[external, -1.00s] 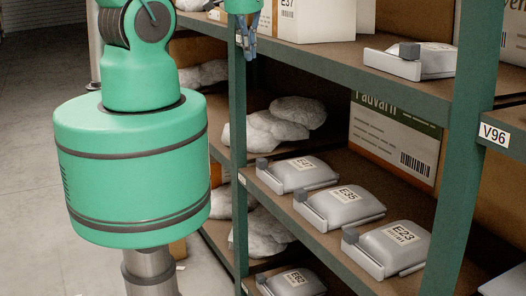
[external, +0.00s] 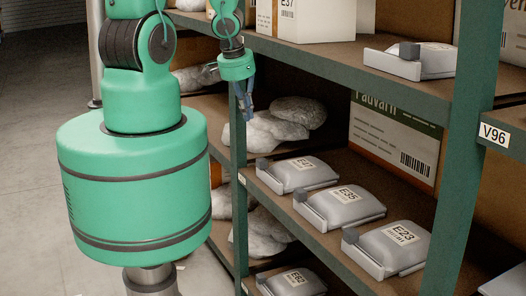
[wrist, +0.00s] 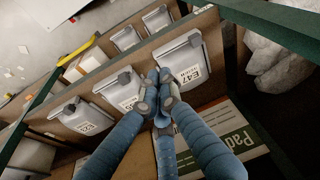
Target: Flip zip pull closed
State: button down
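Grey pouches labelled E47 (external: 300,178), E35 (external: 348,208) and E23 (external: 398,246) lie in a row on the middle shelf, each on a pale holder. A dark grey block, seemingly the zip pull, sits at a corner of E47 (external: 262,163), E35 (external: 300,194) and E23 (external: 350,236). My gripper (external: 247,115) hangs above and behind E47, near the rack post. In the wrist view its blue fingers (wrist: 162,82) are drawn together, with nothing visible between them. They partly cover E47 (wrist: 182,62) and E35 (wrist: 118,90).
A green rack post (external: 238,170) stands close beside my gripper. The upper shelf edge (external: 350,75) is to its right. White lumpy bags (external: 275,125) and a labelled carton (external: 392,140) stand behind the pouches. Another pouch, E63 (external: 297,282), lies on the shelf below.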

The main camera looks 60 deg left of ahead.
aim_at(301, 195)
jog(key=w+f+m+t+h+b, duration=0.1)
jog(key=w+f+m+h+b, duration=0.3)
jog(key=f, duration=0.9)
jog(key=shift+w+d+t+h+b, duration=0.15)
jog(key=shift+w+t+h+b, duration=0.25)
jog(key=shift+w+h, duration=1.1)
jog(key=shift+f, duration=0.1)
jog(key=shift+f, duration=0.1)
jog(key=b+x, duration=0.3)
jog(key=x, duration=0.6)
jog(key=shift+d+f, duration=0.15)
jog(key=shift+f, duration=0.05)
jog(key=d, duration=0.1)
jog(key=d+b, duration=0.1)
jog(key=shift+w+d+f+m, duration=0.1)
jog(key=shift+w+d+m, duration=0.1)
jog(key=shift+d+m, duration=0.1)
jog(key=shift+d+b, duration=0.4)
jog(key=shift+d, duration=0.4)
